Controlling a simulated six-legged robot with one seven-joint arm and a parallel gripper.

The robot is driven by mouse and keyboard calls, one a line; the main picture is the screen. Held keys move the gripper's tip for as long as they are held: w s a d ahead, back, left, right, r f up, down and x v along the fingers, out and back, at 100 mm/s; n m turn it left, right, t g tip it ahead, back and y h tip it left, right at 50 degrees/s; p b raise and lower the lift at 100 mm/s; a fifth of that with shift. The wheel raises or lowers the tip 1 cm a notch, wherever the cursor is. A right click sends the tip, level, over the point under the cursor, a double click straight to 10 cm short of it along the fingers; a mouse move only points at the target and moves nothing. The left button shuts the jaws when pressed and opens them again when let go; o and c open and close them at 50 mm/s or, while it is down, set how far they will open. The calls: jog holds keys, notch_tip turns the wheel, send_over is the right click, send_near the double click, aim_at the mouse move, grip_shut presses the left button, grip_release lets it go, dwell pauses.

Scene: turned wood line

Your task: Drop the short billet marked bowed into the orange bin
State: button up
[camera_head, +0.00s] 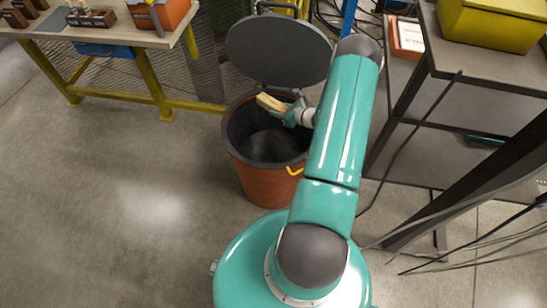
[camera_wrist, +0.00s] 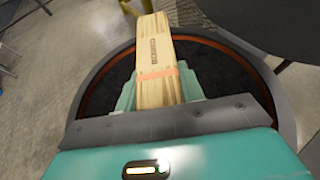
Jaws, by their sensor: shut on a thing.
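The short billet (camera_wrist: 160,55) is a pale wood block with dark printed lettering, too small to read surely, and an orange-pink band. My gripper (camera_wrist: 165,90) is shut on it. In the head view the billet (camera_head: 270,102) sticks out to the left from my gripper (camera_head: 292,115), over the mouth of the orange bin. The orange bin (camera_head: 262,183) is a round orange-red drum with a dark rim and dark inside, its lid (camera_head: 278,52) standing open at the back. In the wrist view the bin's rim (camera_wrist: 285,100) circles behind the billet.
A workbench (camera_head: 118,36) with yellow legs stands at the upper left, with dark blocks and an orange box (camera_head: 172,12) on it. A dark shelf unit (camera_head: 455,85) with a yellow box (camera_head: 490,22) stands at the right. The floor at left is clear.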

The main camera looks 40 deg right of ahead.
jog(key=shift+f, duration=0.85)
jog(key=o, duration=1.1)
jog(key=shift+o, duration=0.2)
jog(key=v, duration=1.3)
jog(key=shift+s, duration=0.4)
jog(key=shift+d+r, duration=0.1)
